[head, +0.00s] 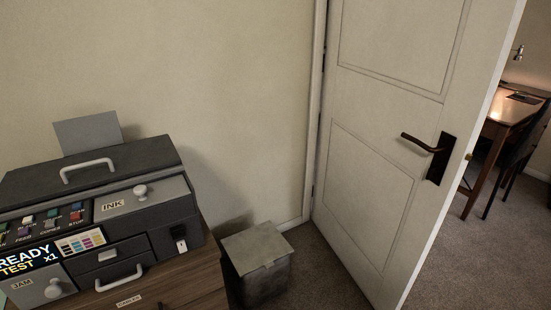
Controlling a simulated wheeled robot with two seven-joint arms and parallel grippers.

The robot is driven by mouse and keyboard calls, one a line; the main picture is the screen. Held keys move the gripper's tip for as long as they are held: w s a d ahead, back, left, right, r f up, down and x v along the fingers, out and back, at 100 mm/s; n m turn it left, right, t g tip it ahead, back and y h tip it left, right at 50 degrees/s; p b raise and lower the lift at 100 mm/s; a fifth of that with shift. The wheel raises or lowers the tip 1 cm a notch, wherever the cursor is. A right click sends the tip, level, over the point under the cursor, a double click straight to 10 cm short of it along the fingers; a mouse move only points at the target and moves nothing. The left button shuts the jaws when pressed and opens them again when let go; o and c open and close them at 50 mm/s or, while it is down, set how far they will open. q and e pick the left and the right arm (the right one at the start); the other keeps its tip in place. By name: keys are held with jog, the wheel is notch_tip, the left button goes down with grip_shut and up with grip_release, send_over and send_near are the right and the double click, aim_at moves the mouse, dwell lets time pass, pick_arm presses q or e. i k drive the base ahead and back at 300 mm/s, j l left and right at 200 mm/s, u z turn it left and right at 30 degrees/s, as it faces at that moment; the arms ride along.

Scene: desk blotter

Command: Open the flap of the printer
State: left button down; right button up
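The printer (145,220) is a dark grey machine at the lower left of the head view, on a wooden cabinet. Its large top lid (90,168) carries a pale bar handle (88,169) and looks shut. A grey panel marked INK (155,194) with a round knob lies to its right. A panel marked JAM (35,288) with a knob is at the lower left, partly cut off by the frame. A drawer front with a bar handle (120,279) is below. The display reads READY, TEST, x1. Neither of my grippers is in view.
The wooden cabinet (190,277) bears a label on its front. A grey lidded bin (258,262) stands on the carpet to its right. A white door (385,150) with a dark handle stands open; a desk (510,108) and chair show beyond. Carpet before the door is clear.

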aim_at(80, 264)
jog(key=u, duration=1.35)
